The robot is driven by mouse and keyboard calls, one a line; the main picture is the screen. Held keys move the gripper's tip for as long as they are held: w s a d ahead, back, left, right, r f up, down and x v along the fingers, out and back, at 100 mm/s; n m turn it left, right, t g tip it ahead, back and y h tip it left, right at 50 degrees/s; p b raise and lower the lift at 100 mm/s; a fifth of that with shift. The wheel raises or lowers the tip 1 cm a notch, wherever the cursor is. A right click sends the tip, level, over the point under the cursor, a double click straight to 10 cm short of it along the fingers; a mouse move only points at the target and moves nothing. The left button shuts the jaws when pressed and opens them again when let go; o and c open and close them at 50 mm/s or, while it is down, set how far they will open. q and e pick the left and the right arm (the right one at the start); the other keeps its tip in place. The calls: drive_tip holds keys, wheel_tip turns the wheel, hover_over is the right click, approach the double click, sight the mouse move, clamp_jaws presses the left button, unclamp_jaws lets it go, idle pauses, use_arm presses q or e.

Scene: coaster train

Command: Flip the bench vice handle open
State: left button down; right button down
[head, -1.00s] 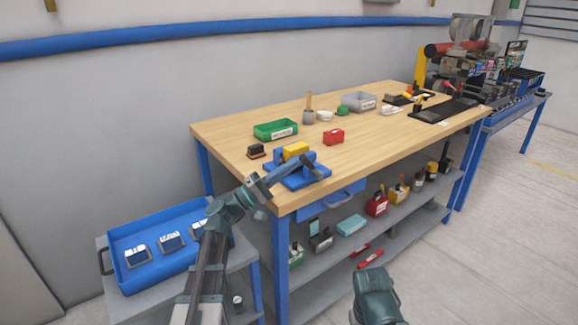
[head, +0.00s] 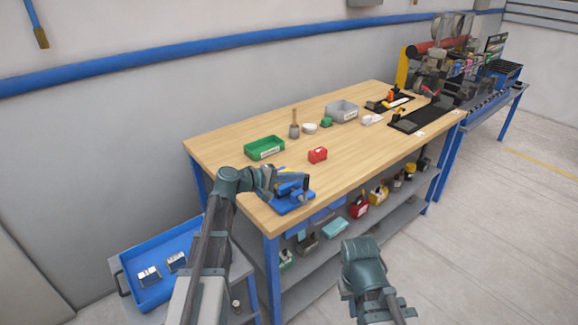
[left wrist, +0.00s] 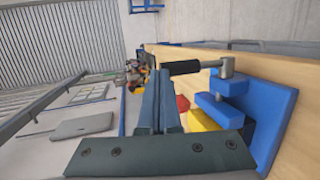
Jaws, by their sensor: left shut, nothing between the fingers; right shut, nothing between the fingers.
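The bench vice (head: 295,207) is blue with a yellow block and sits on the wooden bench's near left corner. It shows at the right of the left wrist view (left wrist: 272,110). Its handle has a black grip (left wrist: 181,67) joined to a grey metal pivot (left wrist: 227,66). My left gripper (head: 284,181) is at the vice and partly covers it in the head view. In the left wrist view its fingers (left wrist: 158,80) are shut and empty, tips close beside the black grip; I cannot tell whether they touch. My right gripper (head: 360,252) is away in front of the bench, its fingers unclear.
A grey bin (head: 341,111) is further back. A blue tray (head: 150,296) is at lower left. The bench top (head: 375,160) right of the red box is clear.

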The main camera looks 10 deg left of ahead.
use_arm(q)
drive_tip(key=w+d+g+y+p, duration=0.4)
drive_tip(key=w+p, duration=0.2)
drive_tip(key=p, duration=0.1)
drive_tip(key=shift+d+f+n+g+p, duration=0.2)
drive_tip(key=shift+d+n+g+p, duration=0.1)
drive_tip(key=shift+d+n+p, duration=0.1)
drive_tip(key=shift+w+d, duration=0.1)
drive_tip(key=shift+w, duration=0.05)
idle(0.3)
